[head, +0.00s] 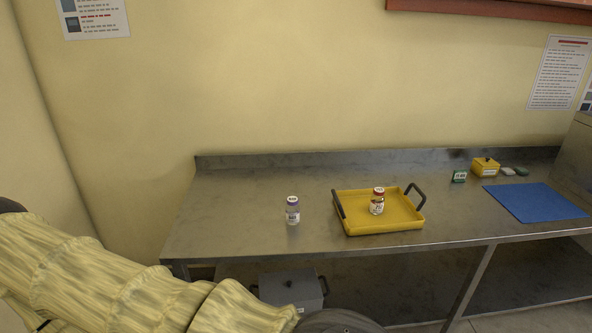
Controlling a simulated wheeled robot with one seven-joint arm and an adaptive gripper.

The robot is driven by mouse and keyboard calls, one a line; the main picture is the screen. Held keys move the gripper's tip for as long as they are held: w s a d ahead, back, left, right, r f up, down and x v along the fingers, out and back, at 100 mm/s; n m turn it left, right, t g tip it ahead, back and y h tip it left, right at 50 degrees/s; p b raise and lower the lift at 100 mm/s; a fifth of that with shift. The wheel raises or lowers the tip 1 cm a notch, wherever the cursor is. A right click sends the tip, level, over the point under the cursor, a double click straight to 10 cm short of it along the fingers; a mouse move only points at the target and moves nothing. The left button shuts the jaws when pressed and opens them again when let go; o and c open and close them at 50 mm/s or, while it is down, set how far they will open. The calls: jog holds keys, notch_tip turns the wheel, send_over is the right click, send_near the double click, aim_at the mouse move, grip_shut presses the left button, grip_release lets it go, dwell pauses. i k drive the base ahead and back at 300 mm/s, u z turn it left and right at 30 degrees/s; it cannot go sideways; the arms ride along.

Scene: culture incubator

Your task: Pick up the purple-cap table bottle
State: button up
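The purple-cap bottle (292,211) stands upright on the steel table (240,236), left of a yellow tray. It is small and clear-white with a label. My arm, in a yellowish sleeve, crosses the lower left of the head view. Its dark end part shows at the bottom edge, below the table's front. My gripper's fingers are out of the frame, so I cannot see whether they hold anything.
The yellow tray (352,228) with dark handles holds a red-cap bottle (377,201). A blue mat (535,202), a yellow box (485,167) and a green box (459,176) are at the right. A grey lidded box (291,289) sits below. Bare tabletop surrounds the purple-cap bottle.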

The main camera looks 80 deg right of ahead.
aim_at(292, 208)
jog(key=z, duration=2.95)
